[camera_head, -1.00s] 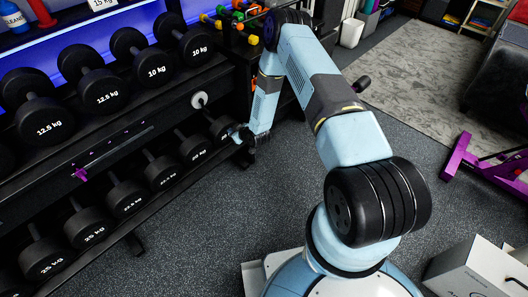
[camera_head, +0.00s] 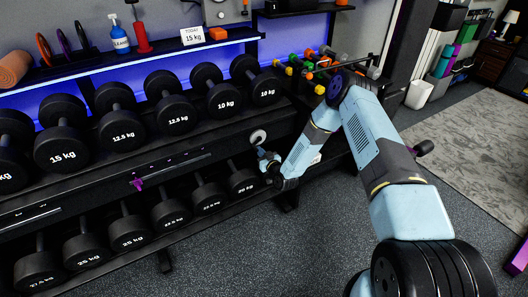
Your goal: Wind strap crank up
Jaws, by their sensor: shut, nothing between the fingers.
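A small white round disc (camera_head: 258,137) with a dark rim sits on the front of the black dumbbell rack (camera_head: 215,150), near its right end. It may be the strap crank's hub; no crank arm or strap can be made out. My gripper (camera_head: 262,154) is just below and slightly right of the disc, at the end of my pale blue arm. It is shut and empty. It is small and dark here, and I cannot tell whether it touches the rack or the disc.
Dumbbells fill two tiers of the rack, close to my gripper. A purple knob (camera_head: 137,184) sits on a rail between the tiers. The dark floor (camera_head: 270,240) before the rack is clear.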

